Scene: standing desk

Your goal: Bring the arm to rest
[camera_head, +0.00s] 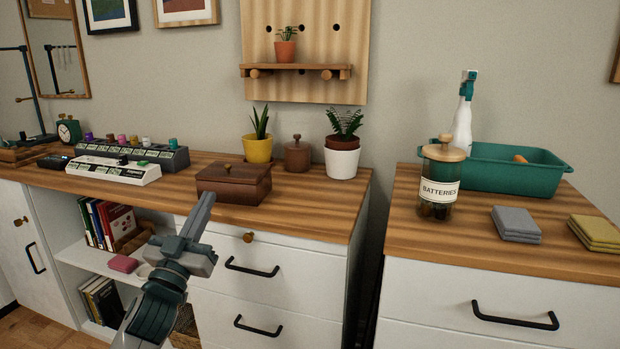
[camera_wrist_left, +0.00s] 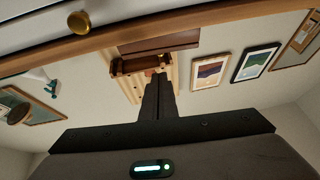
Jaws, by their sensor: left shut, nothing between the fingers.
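My left arm comes up from the bottom in the head view, in front of the left cabinet's drawers. Its gripper (camera_head: 204,208) points up, with the fingers together and nothing between them. The fingertips overlap the cabinet's top edge in the picture, just below the brown wooden box (camera_head: 234,183). In the left wrist view the shut fingers (camera_wrist_left: 158,84) point toward the wall, which appears upside down. My right gripper is in neither view.
The left wooden top (camera_head: 320,205) holds potted plants, a brown jar (camera_head: 297,155) and label trays. The right top holds a battery jar (camera_head: 439,183), a green bin (camera_head: 510,168), a spray bottle (camera_head: 463,125) and folded cloths (camera_head: 516,224). A gap separates the cabinets. Black drawer handles (camera_head: 251,268) stick out.

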